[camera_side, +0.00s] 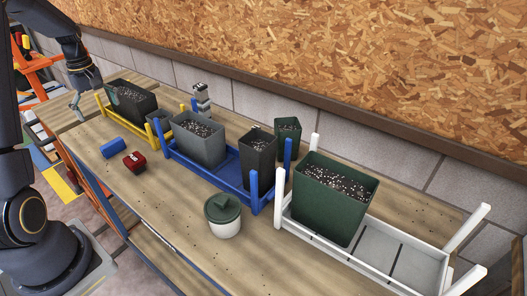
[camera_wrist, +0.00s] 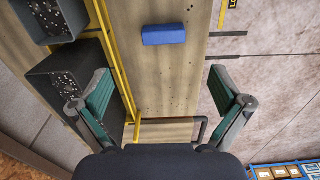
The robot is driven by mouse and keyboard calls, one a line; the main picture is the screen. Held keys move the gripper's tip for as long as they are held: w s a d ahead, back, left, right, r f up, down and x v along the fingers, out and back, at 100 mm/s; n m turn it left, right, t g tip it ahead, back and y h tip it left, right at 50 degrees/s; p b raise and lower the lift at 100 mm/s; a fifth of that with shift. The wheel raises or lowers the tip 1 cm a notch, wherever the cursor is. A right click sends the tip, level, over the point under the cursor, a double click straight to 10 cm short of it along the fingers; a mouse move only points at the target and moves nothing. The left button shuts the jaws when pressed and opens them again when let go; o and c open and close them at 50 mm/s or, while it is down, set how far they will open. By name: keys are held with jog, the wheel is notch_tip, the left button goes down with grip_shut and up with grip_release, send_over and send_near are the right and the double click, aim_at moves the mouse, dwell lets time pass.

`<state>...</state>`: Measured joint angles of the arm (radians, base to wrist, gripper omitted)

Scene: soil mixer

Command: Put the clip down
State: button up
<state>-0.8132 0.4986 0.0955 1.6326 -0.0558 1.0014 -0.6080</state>
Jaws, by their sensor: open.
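My gripper (camera_wrist: 160,92) is open, with its two green-padded fingers spread wide and nothing between them in the wrist view. In the side view my gripper (camera_side: 76,104) is at the far left end of the workbench, beside the yellow rack. I cannot make out a clip for sure in either view. A small blue block (camera_side: 113,147) lies on the wood, apart from my gripper; it also shows in the wrist view (camera_wrist: 164,35), beyond the fingertips. A dark red block (camera_side: 134,161) lies near the blue one.
The yellow rack (camera_wrist: 112,60) runs close by the left finger in the wrist view, holding dark soil pots. Further along the bench are a blue rack (camera_side: 222,182), a white rack (camera_side: 440,262) and a lidded pot (camera_side: 224,224). Bare wood surrounds the blue block.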

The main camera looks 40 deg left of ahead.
jog(key=d+r+m+t, duration=0.1)
jog(key=d+r+m, duration=0.25)
jog(key=d, duration=0.35)
jog(key=w+d+r+m+t, duration=0.1)
jog(key=d+r+m, duration=0.1)
jog(key=d+r, duration=0.35)
jog(key=d+r+m+t, duration=0.1)
jog(key=d+r+m, duration=0.15)
jog(key=d, duration=0.55)
jog(key=s+d+m+t, duration=0.2)
jog(key=s+d+m, duration=0.7)
jog(key=d, duration=0.5)
jog(key=shift+s+r+m, duration=0.2)
jog(key=shift+m, duration=0.1)
